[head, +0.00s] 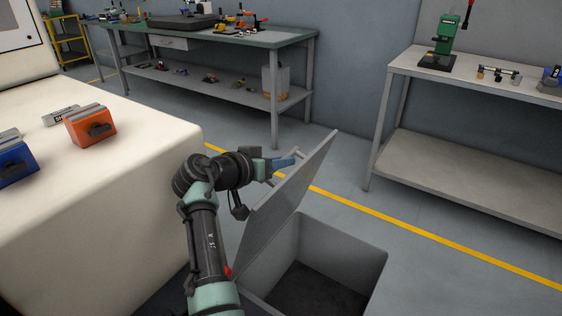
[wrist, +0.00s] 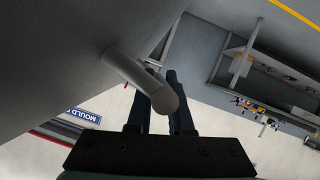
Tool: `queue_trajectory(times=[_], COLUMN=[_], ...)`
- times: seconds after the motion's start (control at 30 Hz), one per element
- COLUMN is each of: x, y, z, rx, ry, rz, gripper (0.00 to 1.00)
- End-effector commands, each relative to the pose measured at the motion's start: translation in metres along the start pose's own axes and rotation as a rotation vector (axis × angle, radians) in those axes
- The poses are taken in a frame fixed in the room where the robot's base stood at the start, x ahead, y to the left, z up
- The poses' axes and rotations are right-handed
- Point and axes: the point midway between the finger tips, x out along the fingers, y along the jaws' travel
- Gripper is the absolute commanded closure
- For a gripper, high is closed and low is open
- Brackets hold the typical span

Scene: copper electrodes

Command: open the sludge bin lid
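The sludge bin (head: 341,242) is a grey open box on the floor at the lower middle of the head view, its dark inside visible. Its grey lid (head: 283,218) is raised, tilted steeply along the bin's left side. A bar handle stands off the lid's outer face. My gripper (head: 290,161) is at that handle, left of the lid's upper part. In the wrist view the round handle bar (wrist: 142,79) crosses in front of one finger of my gripper (wrist: 162,72), and its end covers part of the finger gap. Whether the fingers press on it is unclear.
A white counter (head: 120,190) with an orange block (head: 90,125) and a blue block (head: 14,165) stands at left. A workbench (head: 255,40) is behind, and a shelf table (head: 470,185) is at right. Floor with a yellow line (head: 420,228) is clear right of the bin.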

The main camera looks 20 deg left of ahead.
Motion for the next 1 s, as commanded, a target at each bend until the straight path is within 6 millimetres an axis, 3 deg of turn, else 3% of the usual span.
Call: queue_trajectory(times=[0.03, 0.17, 0.57, 0.77, 1.0], x=[0.0, 0.0, -0.005, -0.032, -0.081], y=[0.0, 0.0, 0.0, 0.0, 0.0], z=[0.0, 0.001, 0.001, 0.0, 0.0], rx=[-0.001, 0.0, -0.001, 0.001, 0.0], ry=[0.001, 0.0, -0.002, -0.001, -0.001], rz=[-0.001, 0.0, 0.0, -0.003, -0.003], gripper=[0.72, 0.52, 0.52, 0.52, 0.52])
